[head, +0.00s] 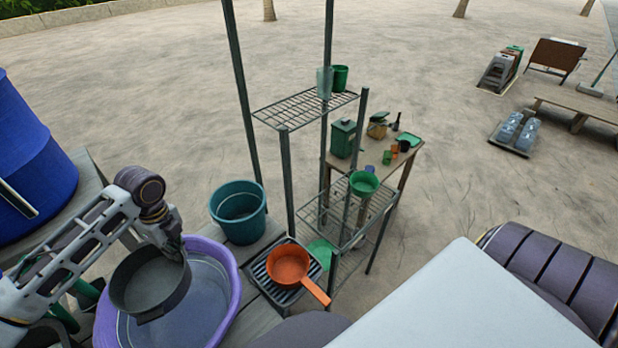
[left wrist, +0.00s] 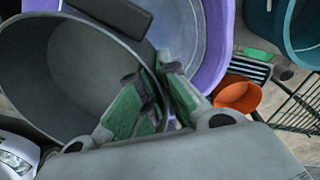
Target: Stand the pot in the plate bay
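A dark grey round pot (head: 150,285) hangs tilted over the purple basin (head: 226,260), its open side facing up toward the head camera. My left gripper (head: 176,256) is at the pot's right rim. In the left wrist view, its green-padded fingers (left wrist: 152,104) close on the rim of the pot (left wrist: 75,85). A black slotted rack (head: 258,270) stands to the right of the basin. An orange saucepan (head: 288,264) sits on this rack and covers much of its slots; its handle points to the lower right. My right gripper is not in view.
A teal bucket (head: 239,212) stands behind the basin, left of the rack. A metal shelf unit (head: 305,106) rises behind the rack, holding green containers. A blue barrel (head: 35,170) is at far left. A wooden table (head: 400,163) with small items stands farther back.

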